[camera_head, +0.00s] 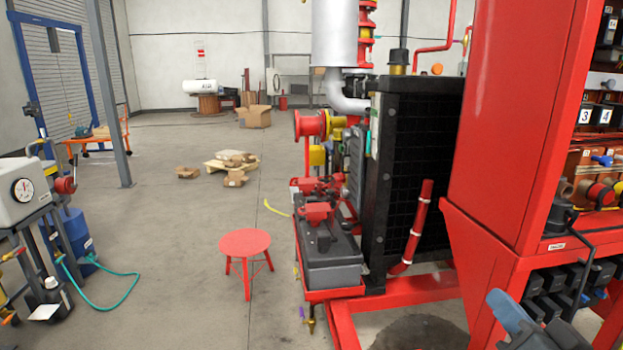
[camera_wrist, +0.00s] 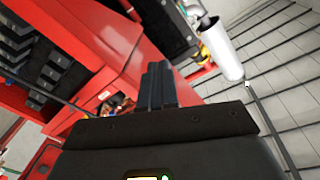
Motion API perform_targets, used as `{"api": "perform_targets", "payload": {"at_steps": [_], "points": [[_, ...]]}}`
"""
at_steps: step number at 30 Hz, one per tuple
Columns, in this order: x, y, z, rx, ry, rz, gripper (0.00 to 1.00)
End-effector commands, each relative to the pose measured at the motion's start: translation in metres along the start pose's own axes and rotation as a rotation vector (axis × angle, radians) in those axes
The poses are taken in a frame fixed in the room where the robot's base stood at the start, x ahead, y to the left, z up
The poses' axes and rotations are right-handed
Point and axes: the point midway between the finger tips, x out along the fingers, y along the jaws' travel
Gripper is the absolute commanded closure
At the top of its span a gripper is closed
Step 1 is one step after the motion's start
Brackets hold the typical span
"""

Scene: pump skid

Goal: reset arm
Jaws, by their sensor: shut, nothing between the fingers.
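My gripper (camera_wrist: 158,84) shows in the wrist view, its dark fingers together with nothing between them. It points toward the red skid frame (camera_wrist: 104,45) and touches nothing that I can see.
The black radiator (camera_head: 425,150) and a black battery (camera_head: 330,262) stand on the skid's left side. A red stool (camera_head: 245,243) stands on the floor left of it. A teal hose (camera_head: 112,300) lies at the left. Open floor stretches behind, with cardboard boxes (camera_head: 254,117).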

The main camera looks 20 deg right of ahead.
Motion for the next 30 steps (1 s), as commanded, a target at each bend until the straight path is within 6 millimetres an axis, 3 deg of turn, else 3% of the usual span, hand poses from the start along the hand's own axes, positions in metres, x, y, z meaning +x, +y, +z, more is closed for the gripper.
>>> {"api": "perform_targets", "payload": {"at_steps": [1,3,12,21,25,30], "points": [[-0.017,-0.003,0.021,-0.011,-0.030,0.006,1.00],[-0.038,-0.007,0.043,-0.036,-0.058,0.013,1.00],[-0.142,-0.017,0.105,-0.196,-0.177,-0.005,1.00],[-0.248,-0.021,0.120,-0.413,-0.291,-0.118,1.00],[-0.280,-0.021,0.116,-0.490,-0.323,-0.178,1.00],[-0.301,-0.022,0.110,-0.545,-0.342,-0.227,1.00]]}}
